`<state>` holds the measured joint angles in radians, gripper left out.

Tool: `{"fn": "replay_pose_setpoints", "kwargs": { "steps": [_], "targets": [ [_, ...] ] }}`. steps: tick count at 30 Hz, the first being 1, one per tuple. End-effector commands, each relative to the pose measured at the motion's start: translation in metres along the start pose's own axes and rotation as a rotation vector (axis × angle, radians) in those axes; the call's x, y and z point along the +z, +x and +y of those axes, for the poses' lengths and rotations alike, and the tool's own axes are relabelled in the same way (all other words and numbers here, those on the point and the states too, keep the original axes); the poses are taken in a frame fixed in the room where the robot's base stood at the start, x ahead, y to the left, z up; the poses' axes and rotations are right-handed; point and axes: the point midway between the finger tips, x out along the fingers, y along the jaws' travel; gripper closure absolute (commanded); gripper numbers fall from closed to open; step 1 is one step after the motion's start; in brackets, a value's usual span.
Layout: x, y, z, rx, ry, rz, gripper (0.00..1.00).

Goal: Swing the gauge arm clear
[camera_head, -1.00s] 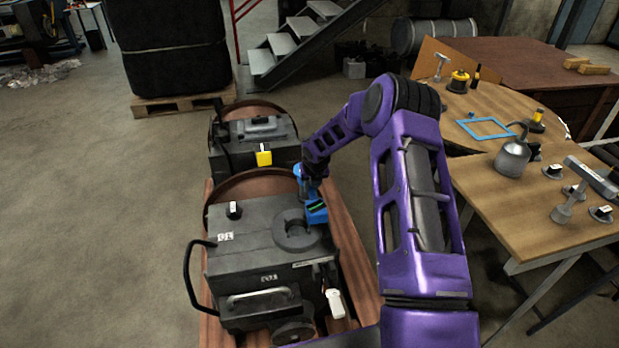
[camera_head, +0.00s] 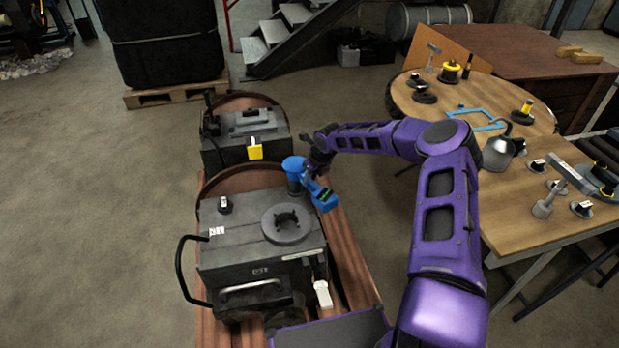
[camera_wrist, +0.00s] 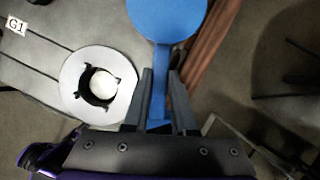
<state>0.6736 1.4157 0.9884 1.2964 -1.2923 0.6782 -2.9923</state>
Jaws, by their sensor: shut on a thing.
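The blue gauge arm (camera_head: 293,169) stands at the back right of the front dark machine block (camera_head: 245,245). In the wrist view its round blue head (camera_wrist: 168,14) is at the top, and its narrow blue bar (camera_wrist: 158,95) runs between my fingers. My gripper (camera_head: 314,172) is shut on that bar; it also shows in the wrist view (camera_wrist: 161,103). The grey ring (camera_head: 287,224) on the block's top lies uncovered beside the arm. In the wrist view the ring (camera_wrist: 72,75) surrounds a dark notched opening with a pale round centre.
A second dark block (camera_head: 245,137) with a yellow tag (camera_head: 255,149) stands behind. A black hoop handle (camera_head: 180,270) sticks out at the front block's left. A wooden table (camera_head: 530,215) with tools and an oil can (camera_head: 499,152) stands right. The floor at left is clear.

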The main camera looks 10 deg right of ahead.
Motion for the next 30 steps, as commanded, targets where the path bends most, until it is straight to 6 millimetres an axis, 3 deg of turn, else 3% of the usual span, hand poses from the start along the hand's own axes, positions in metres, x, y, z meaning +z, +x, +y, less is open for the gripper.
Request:
{"fn": "replay_pose_setpoints", "kwargs": {
  "steps": [17, 18, 22, 30],
  "targets": [
    [0.0006, -0.0004, -0.0013, 0.005, -0.014, -0.001, 1.0],
    [0.0006, -0.0004, -0.0014, 0.005, -0.014, -0.001, 0.72],
    [0.0004, -0.0003, -0.0013, 0.005, -0.014, -0.001, 0.48],
    [0.0002, -0.0001, -0.0011, 0.006, -0.014, 0.0, 0.45]
  ]
}}
